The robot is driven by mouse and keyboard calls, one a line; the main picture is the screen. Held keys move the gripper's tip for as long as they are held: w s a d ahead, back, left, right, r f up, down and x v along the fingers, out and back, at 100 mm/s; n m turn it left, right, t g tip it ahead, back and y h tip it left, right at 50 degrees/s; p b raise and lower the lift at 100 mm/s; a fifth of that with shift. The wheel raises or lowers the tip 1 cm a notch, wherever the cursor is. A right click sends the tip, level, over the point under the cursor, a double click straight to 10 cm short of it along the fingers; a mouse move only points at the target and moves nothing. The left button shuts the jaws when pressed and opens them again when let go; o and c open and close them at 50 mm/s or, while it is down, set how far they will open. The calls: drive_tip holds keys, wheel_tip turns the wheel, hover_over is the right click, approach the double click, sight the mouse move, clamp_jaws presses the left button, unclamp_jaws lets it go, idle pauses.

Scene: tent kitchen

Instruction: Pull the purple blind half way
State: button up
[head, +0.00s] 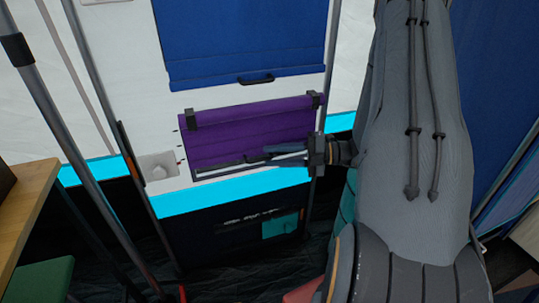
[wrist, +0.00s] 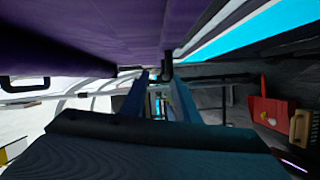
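The purple blind (head: 245,125) hangs on the white tent wall from two dark brackets, a short piece of fabric with a dark bar along its lower edge. Its fabric also fills the top left of the wrist view (wrist: 100,25). A small black handle (wrist: 167,66) shows at the bar, by my fingertips. My gripper (head: 270,155) reaches in from the right at the blind's lower edge. In the wrist view my two blue-grey fingers (wrist: 162,78) are apart, with a gap between them. I cannot tell whether the handle sits between the tips or just beyond them.
A blue blind (head: 240,40) with a black handle hangs above. Tent poles (head: 60,130) and a wooden table (head: 22,205) stand at the left. A red object (wrist: 270,112) shows right in the wrist view.

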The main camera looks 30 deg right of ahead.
sight(265, 160)
drive_tip(key=shift+p+v, duration=0.85)
drive_tip(key=shift+v, duration=1.7)
drive_tip(key=shift+p, duration=0.4)
drive_tip(key=p+x, duration=0.1)
drive_tip(key=x, duration=0.2)
drive_tip(key=p+x, duration=0.2)
drive_tip(key=x, duration=0.1)
drive_tip(key=f+p+x, duration=0.1)
drive_tip(key=x, duration=0.2)
drive_tip(key=shift+a+f, duration=0.1)
drive_tip(key=shift+a, duration=0.2)
